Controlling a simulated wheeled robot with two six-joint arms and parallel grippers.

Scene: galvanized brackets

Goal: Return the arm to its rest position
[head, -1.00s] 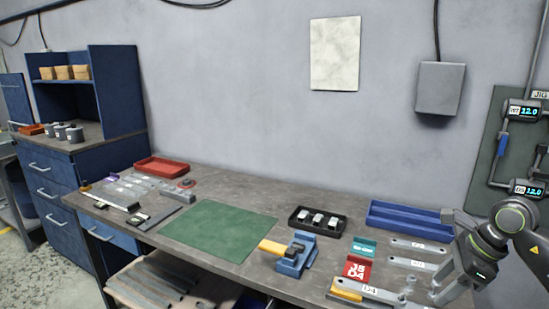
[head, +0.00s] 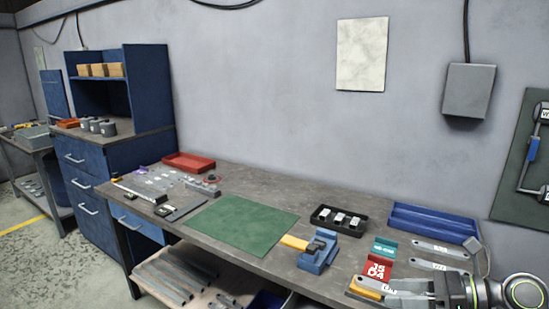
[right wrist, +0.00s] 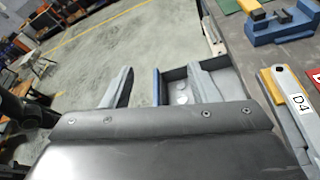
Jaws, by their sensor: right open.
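My right gripper (head: 402,293) is at the lower right of the head view, its fingers pointing left near the bench's front edge. In the right wrist view its two fingers (right wrist: 160,86) are spread with nothing between them. Floor and part of an open drawer show beyond them. Grey brackets (head: 440,249) lie on the bench behind the gripper. My left gripper is in neither view.
The green mat (head: 240,225) is bare.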

